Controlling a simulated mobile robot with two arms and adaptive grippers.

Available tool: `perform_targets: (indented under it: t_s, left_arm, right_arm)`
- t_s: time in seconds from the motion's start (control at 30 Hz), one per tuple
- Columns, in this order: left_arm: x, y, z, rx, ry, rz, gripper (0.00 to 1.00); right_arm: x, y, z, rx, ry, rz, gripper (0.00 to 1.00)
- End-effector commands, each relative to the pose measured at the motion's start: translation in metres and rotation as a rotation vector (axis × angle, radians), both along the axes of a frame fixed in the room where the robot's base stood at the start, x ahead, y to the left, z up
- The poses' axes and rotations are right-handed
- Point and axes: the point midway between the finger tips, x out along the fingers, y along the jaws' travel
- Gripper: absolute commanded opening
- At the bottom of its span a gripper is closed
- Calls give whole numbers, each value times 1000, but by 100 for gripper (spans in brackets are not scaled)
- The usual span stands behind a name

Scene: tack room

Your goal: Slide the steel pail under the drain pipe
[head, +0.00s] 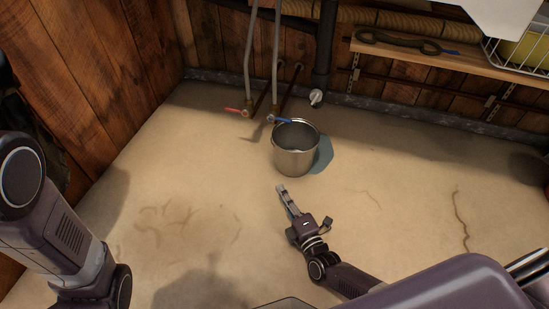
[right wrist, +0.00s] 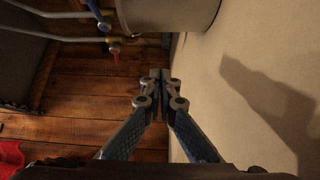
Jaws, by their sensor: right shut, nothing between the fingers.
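The steel pail (head: 294,161) stands upright on the floor, its open top facing up. It also shows at the top of the right wrist view (right wrist: 170,14). The dark drain pipe (head: 325,48) runs down the back wall behind the pail, with a white fitting (head: 316,97) at its lower end. The pail is in front of that fitting and a little left. My right gripper (head: 281,188) is shut and empty, just in front of the pail, with a small gap; the closed fingertips also show in the right wrist view (right wrist: 160,75). My left gripper is out of view.
Two pipes with a red-handled tap (head: 240,111) and a blue-handled tap (head: 278,119) come down behind the pail at left. A bluish patch (head: 324,153) lies on the floor at its right. A wooden shelf (head: 460,59) is at upper right. The floor around is mostly clear.

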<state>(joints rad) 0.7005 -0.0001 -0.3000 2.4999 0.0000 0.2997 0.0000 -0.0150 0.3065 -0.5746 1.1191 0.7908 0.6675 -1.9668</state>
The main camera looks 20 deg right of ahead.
Motion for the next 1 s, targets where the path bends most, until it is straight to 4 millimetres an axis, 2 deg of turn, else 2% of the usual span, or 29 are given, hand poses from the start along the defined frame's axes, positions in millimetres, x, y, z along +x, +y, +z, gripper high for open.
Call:
perform_targets:
  t_s: [0.6, 0.73, 1.0]
  left_arm:
    - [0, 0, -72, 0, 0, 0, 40]
    - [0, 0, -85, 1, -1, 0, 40]
    - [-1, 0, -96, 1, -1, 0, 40]
  right_arm:
    - [101, 14, -3, 5, -7, 3, 0]
    - [104, -6, -3, 1, -5, 2, 0]
    - [111, -22, 0, 3, -5, 2, 0]
